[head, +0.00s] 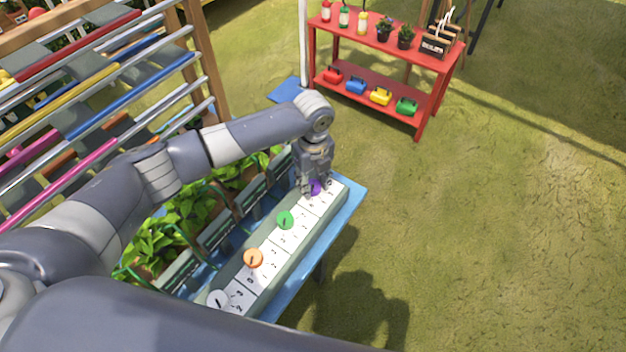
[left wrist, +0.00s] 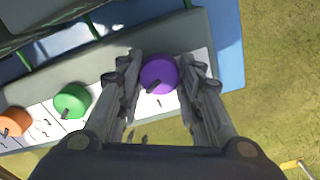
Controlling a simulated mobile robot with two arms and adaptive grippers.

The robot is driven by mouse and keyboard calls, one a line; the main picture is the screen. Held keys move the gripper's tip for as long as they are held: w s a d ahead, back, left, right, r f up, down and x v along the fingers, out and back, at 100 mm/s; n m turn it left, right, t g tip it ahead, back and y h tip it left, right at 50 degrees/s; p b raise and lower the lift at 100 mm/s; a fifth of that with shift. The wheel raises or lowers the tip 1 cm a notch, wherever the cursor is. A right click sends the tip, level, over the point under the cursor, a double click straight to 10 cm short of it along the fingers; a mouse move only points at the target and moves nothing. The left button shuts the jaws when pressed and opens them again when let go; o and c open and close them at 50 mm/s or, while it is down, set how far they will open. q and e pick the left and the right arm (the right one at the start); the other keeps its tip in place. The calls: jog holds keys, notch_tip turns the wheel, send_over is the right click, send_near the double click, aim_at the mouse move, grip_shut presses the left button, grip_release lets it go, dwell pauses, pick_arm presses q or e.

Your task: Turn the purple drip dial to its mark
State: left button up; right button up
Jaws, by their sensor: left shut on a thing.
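The purple drip dial (head: 315,187) is the farthest dial on a pale panel with white mark plates. My left gripper (head: 314,190) reaches down over it from above. In the left wrist view the purple dial (left wrist: 159,73) sits between the two fingers of my left gripper (left wrist: 160,80), which are shut on its sides. A dark pointer on the dial points down and left in that view. A small mark shows on the white plate just below it. The far side of the dial is partly hidden by the fingers in the head view. My right gripper is not in view.
Green (head: 285,220), orange (head: 253,258) and white (head: 218,299) dials line the same panel on a blue table (head: 350,205). Leafy plants (head: 165,240) stand behind it. A red shelf (head: 425,110) stands at the back. Grass to the right is clear.

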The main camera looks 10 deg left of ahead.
aim_at(313, 185)
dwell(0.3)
pick_arm(q)
jog(key=o, duration=1.1)
notch_tip(313, 185, up, 12)
